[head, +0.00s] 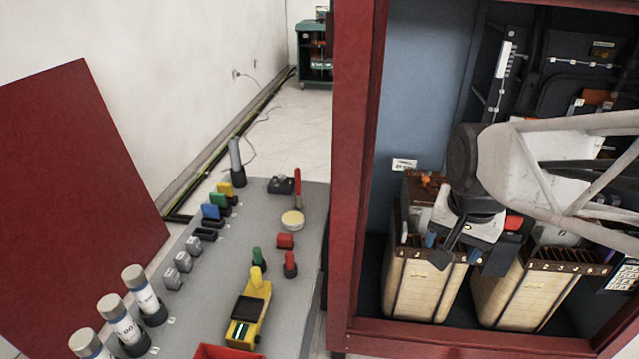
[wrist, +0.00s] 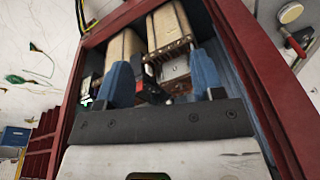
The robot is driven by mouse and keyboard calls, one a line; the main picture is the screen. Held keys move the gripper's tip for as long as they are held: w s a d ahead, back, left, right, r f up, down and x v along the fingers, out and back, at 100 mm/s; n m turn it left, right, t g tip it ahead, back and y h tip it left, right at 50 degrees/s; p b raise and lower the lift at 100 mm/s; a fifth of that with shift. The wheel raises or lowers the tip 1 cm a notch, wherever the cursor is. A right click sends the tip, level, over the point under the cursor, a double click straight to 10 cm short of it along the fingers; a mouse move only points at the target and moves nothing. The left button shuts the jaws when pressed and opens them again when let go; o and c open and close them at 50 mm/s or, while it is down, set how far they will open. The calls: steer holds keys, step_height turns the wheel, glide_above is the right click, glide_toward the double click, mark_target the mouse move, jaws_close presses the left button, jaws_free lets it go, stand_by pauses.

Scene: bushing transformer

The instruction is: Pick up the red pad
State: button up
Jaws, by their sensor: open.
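Two small red pieces could be the red pad, and I cannot tell which it is. One red block (head: 285,241) lies on the grey table, in front of the round cream disc. Another red piece (head: 514,222) shows inside the red cabinet, partly hidden beside my gripper. My gripper (head: 455,248) is inside the cabinet, above the cream ribbed transformer blocks. In the wrist view its two blue fingers (wrist: 163,78) stand wide apart. A dark part with some red (wrist: 148,92) shows between and beyond them, with no visible grip on it.
The red cabinet frame (head: 356,190) stands between my gripper and the grey table (head: 200,325). Two cream blocks (head: 425,285) fill the cabinet floor. The table holds a yellow tool (head: 249,312), coloured clips and white cylinders (head: 120,318). A red panel (head: 75,180) leans at left.

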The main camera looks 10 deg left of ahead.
steer(key=w+a+f+m, duration=0.35)
steer(key=w+a, duration=0.45)
steer(key=w, duration=0.3)
steer(key=m+g, duration=0.2)
steer(key=m, duration=0.9)
glide_above(285, 237)
steer(key=shift+n, duration=0.25)
steer(key=f, duration=1.9)
steer(key=shift+d+f, duration=0.2)
steer(key=shift+f, duration=0.05)
steer(key=shift+a+f, duration=0.2)
steer(key=shift+f, duration=0.1)
steer(key=shift+f, duration=1.2)
steer(key=shift+f, duration=0.1)
